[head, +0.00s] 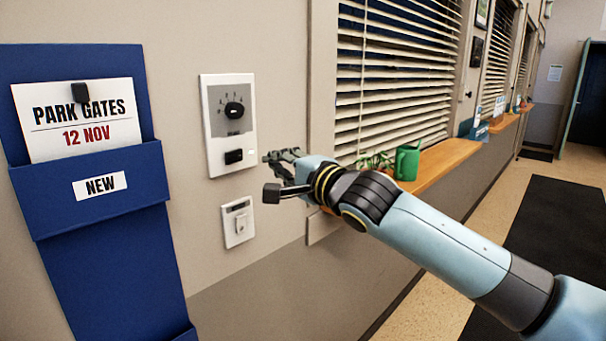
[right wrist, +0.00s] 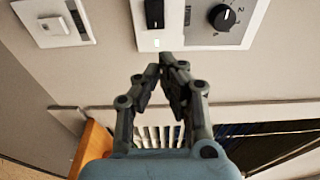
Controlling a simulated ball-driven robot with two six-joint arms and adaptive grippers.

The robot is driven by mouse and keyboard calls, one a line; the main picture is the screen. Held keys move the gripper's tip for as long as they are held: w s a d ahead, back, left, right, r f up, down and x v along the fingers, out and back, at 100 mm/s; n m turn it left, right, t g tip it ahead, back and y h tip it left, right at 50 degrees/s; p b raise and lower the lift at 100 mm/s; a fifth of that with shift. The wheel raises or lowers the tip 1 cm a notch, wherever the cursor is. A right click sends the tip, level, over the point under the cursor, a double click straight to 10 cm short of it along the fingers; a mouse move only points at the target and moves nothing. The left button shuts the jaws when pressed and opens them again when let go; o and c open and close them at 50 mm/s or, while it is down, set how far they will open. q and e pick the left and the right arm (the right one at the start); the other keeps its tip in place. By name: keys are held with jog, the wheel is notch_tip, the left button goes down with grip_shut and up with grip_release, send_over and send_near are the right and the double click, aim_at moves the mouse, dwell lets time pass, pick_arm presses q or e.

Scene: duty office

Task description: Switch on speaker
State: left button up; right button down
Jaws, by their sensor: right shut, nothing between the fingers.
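The speaker control is a white wall panel (head: 215,165) with a grey dial plate, a black round knob (head: 234,110) and a black rocker switch (head: 233,156) below it. The right wrist view shows the switch (right wrist: 154,14), a small bright white spot (right wrist: 156,43) beside it and the knob (right wrist: 222,17). My right gripper (head: 268,175) is just right of the panel's lower part in the head view, shut and empty. In the right wrist view its fingertips (right wrist: 161,68) point at the panel's edge near the switch; I cannot tell the exact gap. My left gripper is not in view.
A smaller white switch plate (head: 238,222) sits below the panel. A blue leaflet holder (head: 95,215) with cards hangs at left. A wooden sill (head: 445,155) with a green watering can (head: 407,162) and a plant runs right under windows with blinds.

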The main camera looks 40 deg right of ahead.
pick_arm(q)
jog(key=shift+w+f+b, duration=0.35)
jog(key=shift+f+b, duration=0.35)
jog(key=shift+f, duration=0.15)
pick_arm(e)
jog(key=shift+s+d+r, duration=0.1)
jog(key=shift+s+d, duration=0.1)
jog(key=shift+s, duration=0.75)
jog(key=shift+s+d, duration=0.15)
jog(key=shift+s, duration=0.75)
jog(key=shift+s+d+r, duration=0.1)
jog(key=shift+s+d, duration=0.1)
jog(key=shift+s, duration=0.75)
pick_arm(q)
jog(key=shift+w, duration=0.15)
pick_arm(e)
jog(key=shift+f, duration=0.1)
